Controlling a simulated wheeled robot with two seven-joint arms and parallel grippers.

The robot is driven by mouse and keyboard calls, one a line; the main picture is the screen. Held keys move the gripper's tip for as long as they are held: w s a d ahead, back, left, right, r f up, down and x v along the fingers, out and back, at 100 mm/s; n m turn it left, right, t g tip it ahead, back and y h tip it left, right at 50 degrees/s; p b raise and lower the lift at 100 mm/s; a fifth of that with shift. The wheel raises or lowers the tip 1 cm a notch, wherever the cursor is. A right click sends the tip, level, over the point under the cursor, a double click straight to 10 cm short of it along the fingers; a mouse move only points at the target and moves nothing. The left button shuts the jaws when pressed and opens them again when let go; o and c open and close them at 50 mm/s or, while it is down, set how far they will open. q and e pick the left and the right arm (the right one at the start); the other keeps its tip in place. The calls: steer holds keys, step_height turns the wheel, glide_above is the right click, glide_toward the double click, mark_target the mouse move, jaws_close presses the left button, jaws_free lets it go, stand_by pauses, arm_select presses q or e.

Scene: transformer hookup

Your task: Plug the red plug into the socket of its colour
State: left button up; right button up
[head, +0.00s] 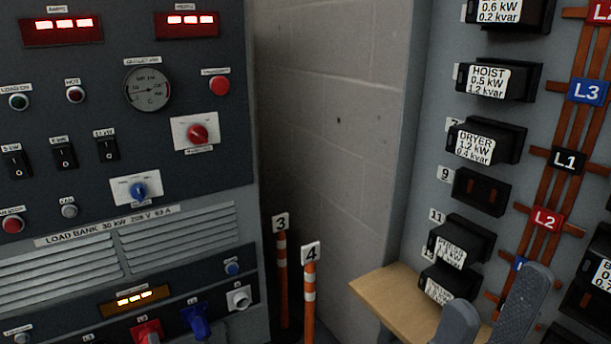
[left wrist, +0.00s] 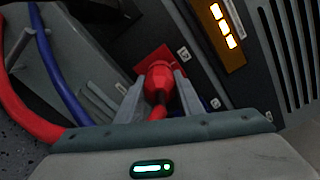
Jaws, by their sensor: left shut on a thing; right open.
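The red plug (left wrist: 158,84) is between the fingers of my left gripper (left wrist: 160,88) in the left wrist view, with its red lead running back below it. Its front end is at the red socket (left wrist: 151,62), whose square red flange shows behind it. I cannot tell how deep it sits. In the head view the red socket (head: 147,332) is at the bottom edge of the load bank, partly cut off; my left gripper is not seen there. My right gripper (head: 500,290) is open and empty at the lower right, in front of the breaker panel.
A blue connector (head: 198,322) and a grey one (head: 239,298) are to the right of the red socket. Red and blue cables (left wrist: 50,70) lie at the left in the left wrist view. Orange posts (head: 310,285) and a wooden ledge (head: 400,300) stand between the cabinets.

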arm_select(q)
steer(key=shift+m, duration=0.6)
steer(key=o, duration=1.3)
steer(key=shift+s, duration=0.15)
steer(key=shift+v, duration=2.4)
steer(key=shift+d, duration=0.1)
steer(key=p+v, duration=0.1)
steer(key=v, duration=1.6)
steer(key=shift+s+d, duration=0.1)
steer(key=shift+d, duration=0.05)
